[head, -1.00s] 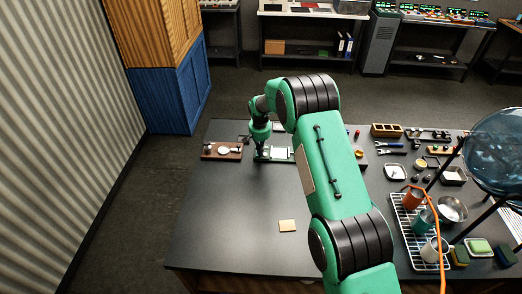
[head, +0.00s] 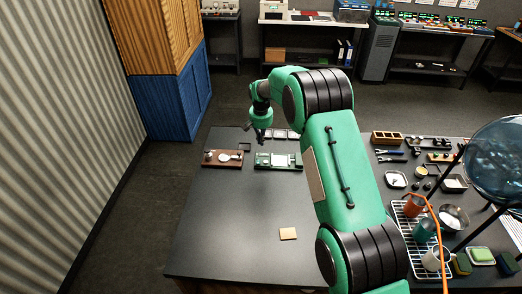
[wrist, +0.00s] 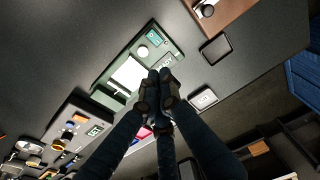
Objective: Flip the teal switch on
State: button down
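A green board (head: 265,161) lies on the dark table, with a white panel in its middle; it also shows in the wrist view (wrist: 119,56). A small teal part (wrist: 153,39), perhaps the teal switch, sits near one end of this board. It is too small to tell its position. My gripper (head: 262,139) is above and just behind the board's left end. In the wrist view the dark fingertips (wrist: 158,76) are close together with nothing seen between them, and they cover part of the board's edge.
A brown board (head: 222,158) with a round white part lies left of the green one. Small flat frames (head: 280,133) lie behind. Tools and a wire rack (head: 406,222) fill the table's right side. A tan square (head: 288,233) lies in front; the table's left front is clear.

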jog(key=shift+w+r, duration=0.15)
jog(key=shift+r, duration=1.55)
jog(key=s+d+r+t+b, duration=0.1)
jog(key=s+d+r+b, duration=0.2)
jog(key=s+d+r, duration=0.7)
jog(key=s+d+r+t+b, duration=0.1)
jog(key=s+d+r+b, duration=0.2)
jog(key=s+d+r, duration=0.75)
jog(key=s+d+r+t+b, duration=0.1)
jog(key=s+d+r, duration=0.15)
jog(key=s, duration=0.85)
jog(key=s+d+r+b, duration=0.15)
jog(key=s+r, duration=0.25)
jog(key=s, duration=0.6)
jog(key=s+d+f+b, duration=0.1)
jog(key=s+f, duration=0.3)
jog(key=s, duration=0.5)
jog(key=s+d+f+t+b, duration=0.1)
jog(key=s+f, duration=0.3)
jog(key=s, duration=0.6)
jog(key=shift+s+d+b, duration=0.15)
jog(key=shift+d+b, duration=0.4)
jog(key=shift+b, duration=0.2)
